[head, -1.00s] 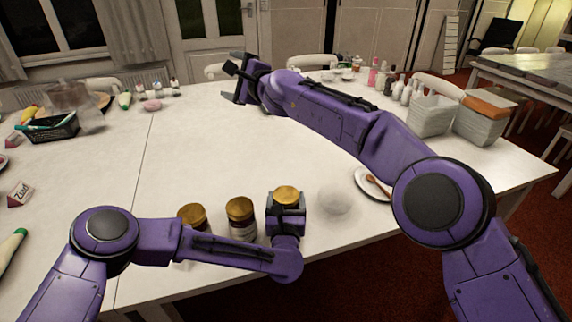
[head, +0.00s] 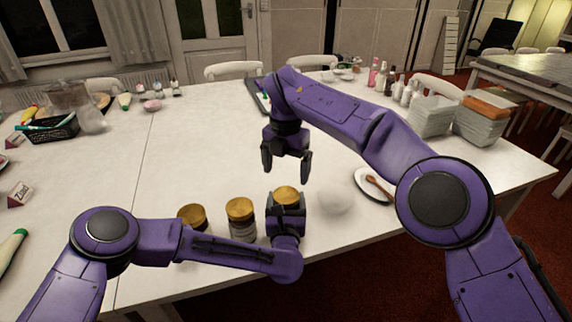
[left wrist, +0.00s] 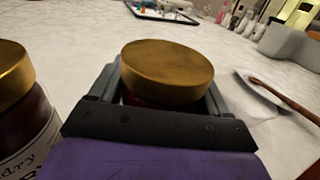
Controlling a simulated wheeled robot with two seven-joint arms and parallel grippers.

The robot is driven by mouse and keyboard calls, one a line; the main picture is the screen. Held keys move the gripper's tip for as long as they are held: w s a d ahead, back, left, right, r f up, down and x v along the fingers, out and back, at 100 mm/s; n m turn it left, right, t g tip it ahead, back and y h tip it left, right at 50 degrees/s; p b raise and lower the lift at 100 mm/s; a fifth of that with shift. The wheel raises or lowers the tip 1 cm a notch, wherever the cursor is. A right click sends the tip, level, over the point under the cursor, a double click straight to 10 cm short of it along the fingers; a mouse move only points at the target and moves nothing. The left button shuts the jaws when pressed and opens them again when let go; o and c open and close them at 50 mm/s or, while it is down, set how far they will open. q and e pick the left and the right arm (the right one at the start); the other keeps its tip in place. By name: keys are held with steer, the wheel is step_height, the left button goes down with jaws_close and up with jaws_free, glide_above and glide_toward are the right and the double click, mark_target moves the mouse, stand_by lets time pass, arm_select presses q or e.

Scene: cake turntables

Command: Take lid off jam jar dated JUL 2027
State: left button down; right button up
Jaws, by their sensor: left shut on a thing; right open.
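Three jam jars with gold lids stand in a row near the table's front edge: a left jar (head: 193,215), a middle jar (head: 241,218) and a right jar (head: 286,194). My left gripper (head: 286,207) is shut around the right jar just below its gold lid (left wrist: 167,70); the lid is on. No date is readable on any jar; the held jar's label is hidden by the gripper. The middle jar also shows at the left of the left wrist view (left wrist: 22,110). My right gripper (head: 287,168) is open and empty, pointing down just behind and above the held jar.
A white round object (head: 334,199) stands close to the right of the held jar. Beyond it is a plate (head: 366,190) with a wooden spoon. A dark tray (head: 257,95) lies further back, partly behind my right arm. The table's middle left is clear.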

mark_target(286, 194)
step_height(286, 194, down, 7)
steer(key=shift+f, duration=0.2)
steer(key=c, duration=1.1)
steer(key=n, duration=0.6)
steer(key=shift+r, duration=0.25)
steer(key=shift+r, duration=0.95)
